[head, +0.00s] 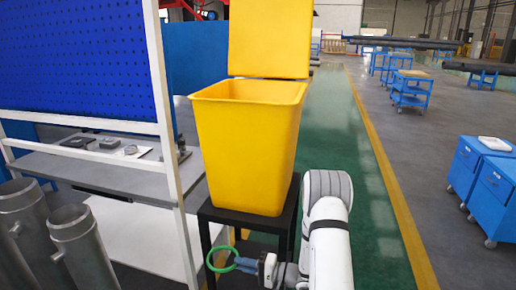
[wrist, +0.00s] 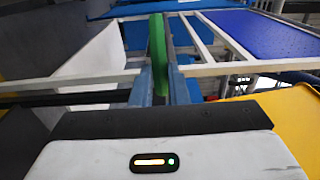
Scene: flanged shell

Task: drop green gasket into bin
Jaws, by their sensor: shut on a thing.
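The green gasket (head: 222,259) is a thin ring in the head view, held by my gripper (head: 246,264) low in front of the black stand. In the wrist view the gasket (wrist: 158,52) shows edge-on between the two fingers of my gripper (wrist: 162,82), which are shut on it. The yellow bin (head: 246,150) stands upright on the stand with its lid (head: 270,38) raised, so its top is open. The gasket is below the bin's rim and outside it. The bin's yellow side also shows at the right of the wrist view (wrist: 295,115).
The black stand (head: 246,222) carries the bin. A grey workbench (head: 120,170) with a blue pegboard (head: 75,55) and white frame stands to the left. Metal flanged pipes (head: 80,245) are at lower left. Green floor (head: 340,130) is clear to the right, with blue cabinets (head: 490,195) beyond.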

